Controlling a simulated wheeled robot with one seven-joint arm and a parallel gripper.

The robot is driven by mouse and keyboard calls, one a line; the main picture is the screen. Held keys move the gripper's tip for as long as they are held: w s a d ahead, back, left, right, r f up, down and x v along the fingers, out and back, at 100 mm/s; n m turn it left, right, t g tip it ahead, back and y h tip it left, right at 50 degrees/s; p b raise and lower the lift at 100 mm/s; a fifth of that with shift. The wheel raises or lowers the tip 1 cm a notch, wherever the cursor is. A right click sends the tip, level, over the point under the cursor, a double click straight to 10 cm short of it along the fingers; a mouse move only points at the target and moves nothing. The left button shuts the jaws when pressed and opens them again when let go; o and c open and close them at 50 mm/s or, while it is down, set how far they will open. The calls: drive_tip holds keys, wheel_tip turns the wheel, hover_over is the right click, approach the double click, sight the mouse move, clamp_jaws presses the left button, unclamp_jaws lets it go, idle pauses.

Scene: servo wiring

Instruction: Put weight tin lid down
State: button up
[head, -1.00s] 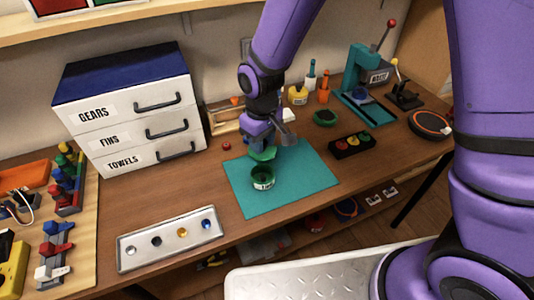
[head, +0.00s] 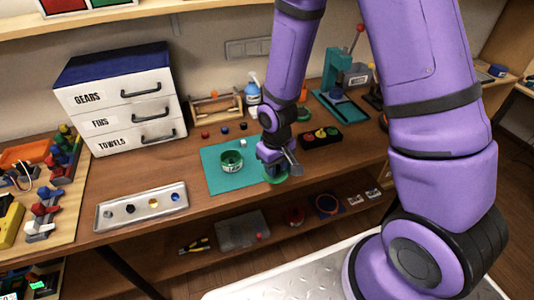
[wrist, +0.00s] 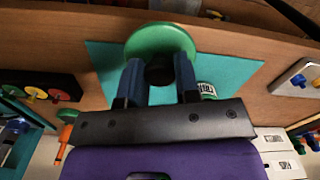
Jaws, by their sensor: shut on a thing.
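The green weight tin (head: 231,162) stands open and upright on the teal mat (head: 214,184), its white label facing front. My gripper (head: 272,160) is to the right of the tin, near the mat's right front edge. It is shut on the round green lid (head: 277,177). In the wrist view the lid (wrist: 160,37) shows beyond the two fingers, with a dark knob between them. Part of the tin (wrist: 207,90) shows behind the right finger. Whether the lid touches the mat or table cannot be told.
A metal tray (head: 104,216) with small weights lies left of the mat. A black box with coloured buttons (head: 321,138) stands to the right, and a teal press (head: 338,75) stands behind it. The drawer cabinet (head: 120,105) is at the back left.

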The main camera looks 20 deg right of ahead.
drive_tip(key=w, duration=0.4)
drive_tip(key=w+d, duration=0.1)
drive_tip(key=w, duration=0.3)
drive_tip(key=w+d+f, duration=0.1)
drive_tip(key=w, duration=0.3)
drive_tip(key=shift+d+f, duration=0.1)
drive_tip(key=shift+d, duration=0.05)
drive_tip(key=shift+f, duration=1.75)
drive_tip(key=shift+f, duration=0.15)
drive_tip(key=o, duration=0.9)
